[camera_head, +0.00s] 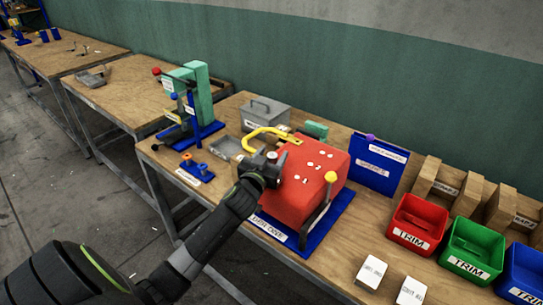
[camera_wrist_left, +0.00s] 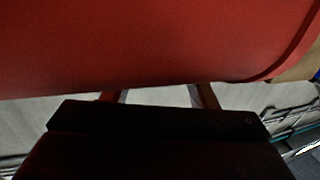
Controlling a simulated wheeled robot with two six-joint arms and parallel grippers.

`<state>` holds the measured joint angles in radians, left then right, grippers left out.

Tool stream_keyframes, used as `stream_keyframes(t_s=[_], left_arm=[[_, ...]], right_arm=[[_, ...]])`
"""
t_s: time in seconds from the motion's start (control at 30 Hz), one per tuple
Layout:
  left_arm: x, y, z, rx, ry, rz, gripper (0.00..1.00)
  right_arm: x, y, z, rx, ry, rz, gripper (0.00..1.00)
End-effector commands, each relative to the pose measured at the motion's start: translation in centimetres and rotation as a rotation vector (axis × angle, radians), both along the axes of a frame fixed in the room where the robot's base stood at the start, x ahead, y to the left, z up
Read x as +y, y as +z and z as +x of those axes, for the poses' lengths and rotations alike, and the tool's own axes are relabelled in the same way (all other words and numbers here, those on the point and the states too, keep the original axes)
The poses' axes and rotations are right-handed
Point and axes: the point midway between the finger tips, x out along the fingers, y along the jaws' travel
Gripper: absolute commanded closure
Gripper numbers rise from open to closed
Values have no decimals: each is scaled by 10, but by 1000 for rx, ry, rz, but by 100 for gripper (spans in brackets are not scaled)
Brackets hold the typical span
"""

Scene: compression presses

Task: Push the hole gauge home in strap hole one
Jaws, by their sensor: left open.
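A large red block (camera_head: 310,192) sits on a blue base (camera_head: 300,238) with a white label. Small white marks and dark spots show on its top. My left gripper (camera_head: 273,157) is open at the block's left upper edge; contact cannot be told. In the left wrist view the red block (camera_wrist_left: 150,45) fills the top, and the open jaws (camera_wrist_left: 158,93) point at its lower edge with no object visible between them. A yellow curved piece (camera_head: 265,134) lies just behind the gripper. I cannot clearly identify the hole gauge or strap hole one. My right gripper is out of view.
A yellow-knobbed lever (camera_head: 325,200) rises at the block's right front. Green press (camera_head: 200,95), grey box (camera_head: 266,114) and trim bins (camera_head: 418,222) stand around.

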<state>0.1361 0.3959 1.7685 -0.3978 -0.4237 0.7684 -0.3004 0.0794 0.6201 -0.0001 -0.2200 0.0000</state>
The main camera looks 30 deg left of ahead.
Motion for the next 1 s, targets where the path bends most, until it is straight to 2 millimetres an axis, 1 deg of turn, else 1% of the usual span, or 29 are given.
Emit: stream_keyframes(t_s=[0.17, 0.27, 0.37, 0.9, 1.0], left_arm=[[-1, -1, -4, 0, 0, 0, 47], [-2, -2, -13, 1, 0, 0, 47], [-5, -3, -28, 1, -1, 0, 47], [-26, -5, -133, 1, 0, 0, 47], [-29, -5, -149, 2, 0, 0, 47]], right_arm=[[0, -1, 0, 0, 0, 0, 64], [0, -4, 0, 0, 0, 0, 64], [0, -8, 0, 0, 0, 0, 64], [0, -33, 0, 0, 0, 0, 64], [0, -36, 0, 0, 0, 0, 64]])
